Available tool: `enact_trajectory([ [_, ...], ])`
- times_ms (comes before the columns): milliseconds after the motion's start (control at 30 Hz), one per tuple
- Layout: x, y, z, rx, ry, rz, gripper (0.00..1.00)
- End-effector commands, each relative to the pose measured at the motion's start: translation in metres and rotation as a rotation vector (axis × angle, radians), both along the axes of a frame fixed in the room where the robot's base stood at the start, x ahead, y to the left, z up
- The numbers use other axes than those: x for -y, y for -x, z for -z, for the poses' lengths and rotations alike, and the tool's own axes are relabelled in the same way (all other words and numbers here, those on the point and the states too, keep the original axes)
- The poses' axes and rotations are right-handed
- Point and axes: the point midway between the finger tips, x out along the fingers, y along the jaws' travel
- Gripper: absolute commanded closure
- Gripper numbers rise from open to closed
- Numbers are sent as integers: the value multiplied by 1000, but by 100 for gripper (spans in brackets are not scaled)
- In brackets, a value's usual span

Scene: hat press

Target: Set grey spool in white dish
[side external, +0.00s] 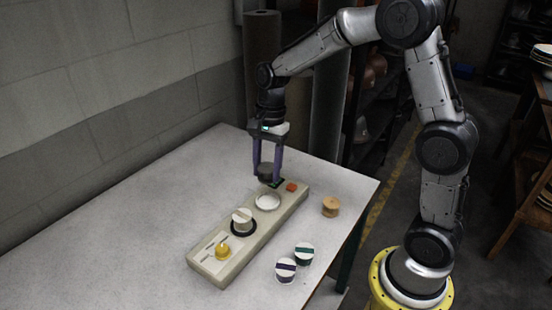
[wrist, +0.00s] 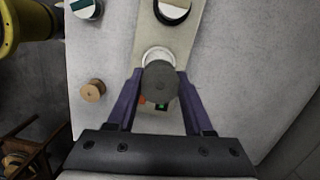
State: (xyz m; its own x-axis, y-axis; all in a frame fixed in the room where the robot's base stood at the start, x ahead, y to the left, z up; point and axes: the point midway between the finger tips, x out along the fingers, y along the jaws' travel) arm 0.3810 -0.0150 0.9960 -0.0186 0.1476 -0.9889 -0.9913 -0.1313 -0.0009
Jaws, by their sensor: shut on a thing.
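The grey spool (wrist: 160,80) is held between the two purple fingers of my gripper (wrist: 160,82). In the side external view, my gripper (side external: 267,176) points down with the spool (side external: 266,169) at its tips, above the far part of the beige board. The white dish (side external: 267,202) is on the board, a little nearer the camera than the spool. In the wrist view, the white dish (wrist: 157,54) is partly hidden behind the spool. The dish's inside looks empty in the side external view.
The beige board (side external: 222,271) also bears a cream knob on a black ring (side external: 243,226), a yellow knob (side external: 222,251) and a red button (side external: 291,187). The table's left side is clear.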

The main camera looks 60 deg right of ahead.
Motion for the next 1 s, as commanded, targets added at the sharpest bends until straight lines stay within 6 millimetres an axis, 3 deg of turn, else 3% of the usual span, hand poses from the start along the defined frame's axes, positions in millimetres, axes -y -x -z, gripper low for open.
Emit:
enact_trajectory([
  [600, 1, 1, 51, -2, 0, 2, 100],
  [1000, 0, 1, 64, -1, 0, 2, 100],
])
